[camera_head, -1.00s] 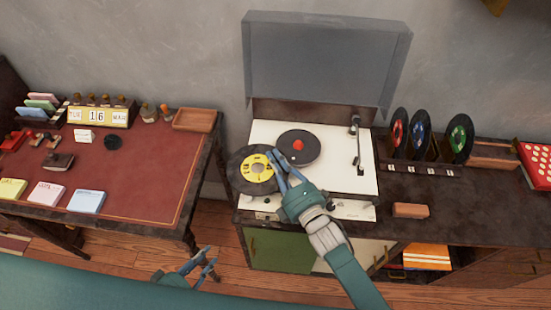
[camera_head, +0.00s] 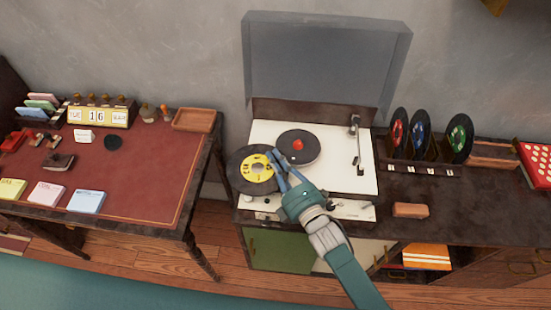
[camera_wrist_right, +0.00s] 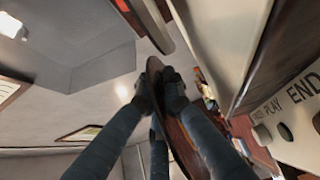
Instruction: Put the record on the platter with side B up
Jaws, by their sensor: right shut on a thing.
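A black record with a yellow label (camera_head: 241,175) is held by its right edge in my right gripper (camera_head: 279,170), yellow side towards the head camera. I cannot read which side the label marks. It is at the front left corner of the record player (camera_head: 262,137), overlapping its edge in the picture. The dark round platter (camera_head: 312,155) with a red centre piece is bare, behind and right of the record. In the right wrist view the fingertips (camera_wrist_right: 162,88) close on the record (camera_wrist_right: 186,150), seen nearly edge-on. My left gripper is not in view.
The player's clear lid (camera_head: 325,62) stands open behind it. The tonearm (camera_head: 357,150) rests at the platter's right. Several records stand in a rack (camera_head: 430,150) to the right. A wooden block (camera_head: 410,210) lies in front. The desk (camera_head: 140,190) is at left.

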